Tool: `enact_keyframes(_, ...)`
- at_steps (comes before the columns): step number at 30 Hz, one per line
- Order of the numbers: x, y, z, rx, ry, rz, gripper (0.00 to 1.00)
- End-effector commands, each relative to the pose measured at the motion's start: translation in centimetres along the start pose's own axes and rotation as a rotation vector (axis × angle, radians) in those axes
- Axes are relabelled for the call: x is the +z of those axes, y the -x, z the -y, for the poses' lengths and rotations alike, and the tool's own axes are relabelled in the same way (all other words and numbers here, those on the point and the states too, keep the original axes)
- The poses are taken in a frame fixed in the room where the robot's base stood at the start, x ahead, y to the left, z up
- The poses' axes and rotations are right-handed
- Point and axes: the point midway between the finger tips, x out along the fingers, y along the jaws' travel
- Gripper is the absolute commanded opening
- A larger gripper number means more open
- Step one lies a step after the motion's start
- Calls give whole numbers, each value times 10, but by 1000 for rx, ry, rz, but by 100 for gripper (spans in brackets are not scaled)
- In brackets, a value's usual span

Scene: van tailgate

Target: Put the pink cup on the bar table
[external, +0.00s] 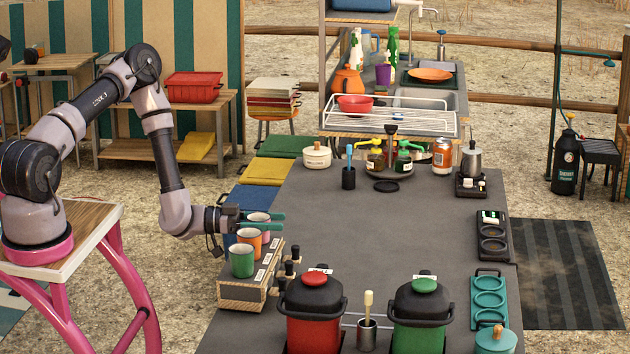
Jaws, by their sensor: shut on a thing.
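The pink cup (259,218) stands upright at the far end of a row of cups on a wooden-sided drawer box (240,293). My gripper (268,221) reaches in from the left at the height of the cup's upper part, its two teal fingers on either side of it. It is shut on the pink cup; the fingers hide part of it. An orange cup (249,238) and a green cup (242,261) stand nearer in the same row. I cannot tell for certain which surface is the bar table; a long grey-topped table (400,230) fills the middle.
A red pot (312,312) and a green pot (420,317) stand at the near end of the table. A round tray of bottles (388,167) and a cream pot (317,157) are at the far end. The grey tabletop's middle is clear. A wooden bench (110,154) is at back left.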

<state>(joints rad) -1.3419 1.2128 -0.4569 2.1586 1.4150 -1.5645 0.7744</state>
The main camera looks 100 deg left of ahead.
Motion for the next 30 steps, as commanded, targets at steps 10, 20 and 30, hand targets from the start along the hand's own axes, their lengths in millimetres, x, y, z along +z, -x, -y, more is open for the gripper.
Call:
enact_keyframes(10,1,0,0,0,0,0,100)
enact_keyframes(20,2,35,2,-5,3,1,100)
enact_keyframes(30,2,74,0,-1,1,0,100)
